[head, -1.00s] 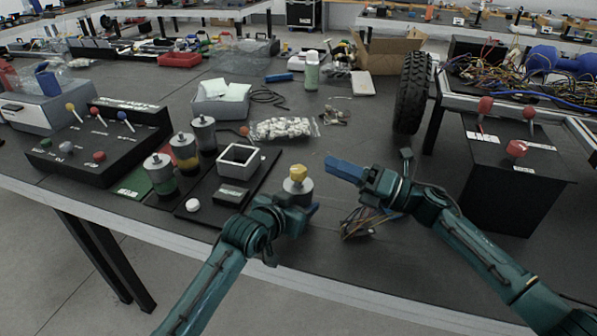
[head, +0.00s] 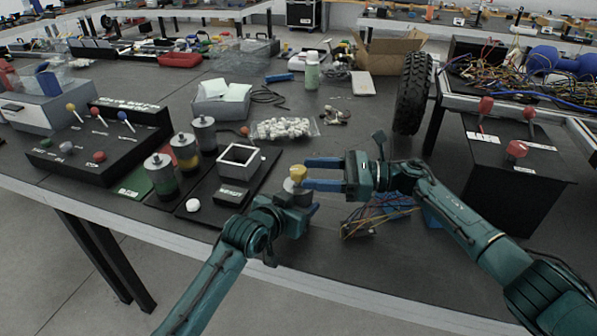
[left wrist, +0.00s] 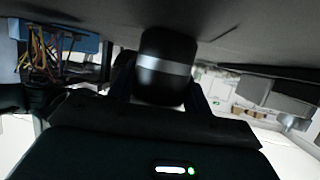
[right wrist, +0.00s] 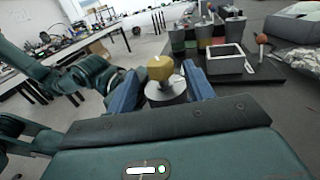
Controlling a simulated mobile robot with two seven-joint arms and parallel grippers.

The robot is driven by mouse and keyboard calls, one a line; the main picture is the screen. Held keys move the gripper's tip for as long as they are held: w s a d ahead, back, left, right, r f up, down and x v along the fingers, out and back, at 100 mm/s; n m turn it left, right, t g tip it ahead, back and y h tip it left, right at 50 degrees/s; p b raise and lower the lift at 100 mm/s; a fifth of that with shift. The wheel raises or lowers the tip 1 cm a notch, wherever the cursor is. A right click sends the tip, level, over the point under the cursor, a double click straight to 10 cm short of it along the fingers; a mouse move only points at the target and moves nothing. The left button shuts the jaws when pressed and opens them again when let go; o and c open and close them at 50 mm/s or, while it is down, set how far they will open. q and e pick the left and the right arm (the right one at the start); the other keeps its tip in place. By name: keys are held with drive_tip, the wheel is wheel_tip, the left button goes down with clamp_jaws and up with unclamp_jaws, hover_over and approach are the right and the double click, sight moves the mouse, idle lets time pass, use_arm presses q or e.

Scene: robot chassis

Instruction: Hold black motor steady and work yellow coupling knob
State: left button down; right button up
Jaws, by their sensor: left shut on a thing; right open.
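The black motor, a dark cylinder with a silver band, shows in the left wrist view (left wrist: 167,68) between the fingers of my left gripper. In the head view my left gripper (head: 298,205) is shut on the motor's body at the table's front part. The yellow coupling knob (head: 298,173) sits on top of the motor, which looks upright. My right gripper (head: 323,174) is open, with its two blue fingers reaching left to either side of the knob. In the right wrist view the knob (right wrist: 160,68) is between the open fingers, with a gap on each side.
A black board with a square grey open box (head: 240,160) lies left of the motor. Several grey canisters (head: 162,174) stand farther left. A blue part with loose wires (head: 375,215) lies under my right arm. A tyre (head: 412,92) and black box (head: 510,185) are at right.

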sight(299, 169)
drive_tip(key=shift+w+a, duration=0.15)
drive_tip(key=shift+a, duration=1.85)
drive_tip(key=shift+c, duration=0.3)
drive_tip(key=c, duration=0.9)
